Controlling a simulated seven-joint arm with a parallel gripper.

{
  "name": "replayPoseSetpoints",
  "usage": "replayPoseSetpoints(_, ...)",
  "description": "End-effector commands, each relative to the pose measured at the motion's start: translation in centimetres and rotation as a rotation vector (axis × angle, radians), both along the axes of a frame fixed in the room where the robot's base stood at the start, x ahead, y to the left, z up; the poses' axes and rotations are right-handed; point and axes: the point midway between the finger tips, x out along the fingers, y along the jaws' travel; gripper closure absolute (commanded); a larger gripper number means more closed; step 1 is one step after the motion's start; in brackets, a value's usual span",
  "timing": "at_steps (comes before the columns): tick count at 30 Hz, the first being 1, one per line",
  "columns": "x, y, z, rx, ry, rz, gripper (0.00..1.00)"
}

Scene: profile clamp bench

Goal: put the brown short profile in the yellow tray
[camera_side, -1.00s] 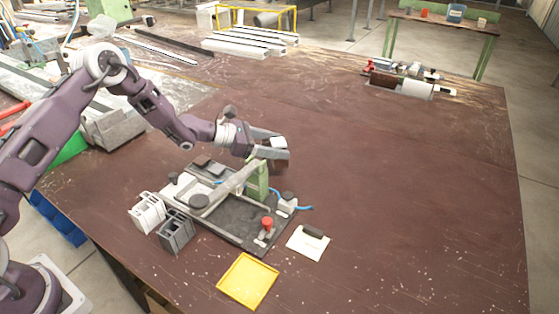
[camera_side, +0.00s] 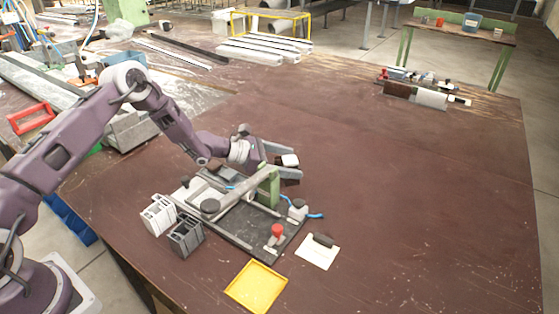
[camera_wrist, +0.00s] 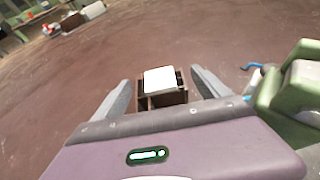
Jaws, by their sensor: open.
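The brown short profile (camera_wrist: 147,101) shows in the wrist view as a slotted brown block with a white patch on top. It lies between the two fingers of my gripper (camera_wrist: 160,88), which is open, one finger on each side; whether either touches it I cannot tell. In the side view, my gripper (camera_side: 284,164) is just behind the green clamp post, and the white patch shows between its fingers; the brown body is mostly hidden. The yellow tray (camera_side: 256,287) lies flat and empty near the front table edge.
The clamp fixture (camera_side: 240,232) with its green post (camera_side: 268,186) and red knob (camera_side: 277,231) stands between my gripper and the tray. White (camera_side: 157,214) and grey (camera_side: 185,236) profiles stand left of it. A card (camera_side: 317,252) lies right.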

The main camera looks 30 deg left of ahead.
Motion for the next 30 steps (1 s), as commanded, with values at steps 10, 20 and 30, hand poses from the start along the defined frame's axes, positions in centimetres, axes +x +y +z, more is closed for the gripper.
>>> replayPoseSetpoints(10,-4.1,4.3,2.5,0.0,0.0,0.004,0.15)
replayPoseSetpoints(20,-7.4,7.5,4.4,0.001,-0.001,0.001,0.15)
replayPoseSetpoints(30,-7.8,7.8,4.6,0.0,0.0,0.0,0.11)
